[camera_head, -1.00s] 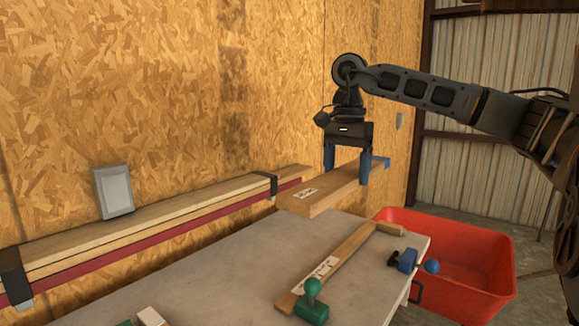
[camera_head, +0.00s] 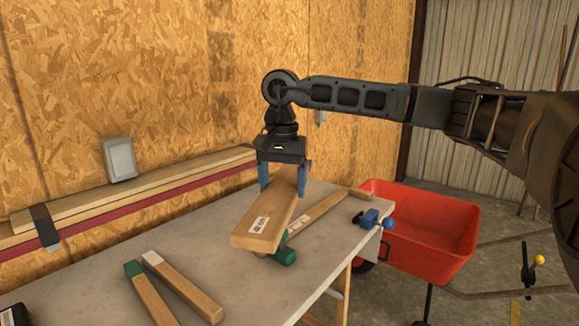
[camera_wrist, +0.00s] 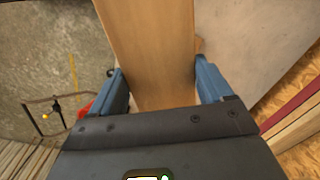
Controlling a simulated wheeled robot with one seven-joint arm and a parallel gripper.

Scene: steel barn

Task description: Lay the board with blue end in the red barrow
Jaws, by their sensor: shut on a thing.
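My gripper (camera_head: 284,186) is shut on a wide wooden board (camera_head: 262,226), with one blue finger on each side of it. The board is above the grey table, its near end plain wood with a white label. Its far end is hidden behind my gripper, so no blue end shows now. In the wrist view the board (camera_wrist: 150,45) runs between the fingers (camera_wrist: 163,88). The red barrow (camera_head: 432,240) stands on the floor beyond the table's right end, to the right of my gripper, and looks empty inside where visible.
On the table (camera_head: 215,268) lie a narrow labelled board (camera_head: 325,208), a green-handled clamp (camera_head: 284,256), a blue clamp (camera_head: 369,217), a green-ended board (camera_head: 150,295) and a white-ended board (camera_head: 182,287). Strapped long boards (camera_head: 130,196) lie along the wall.

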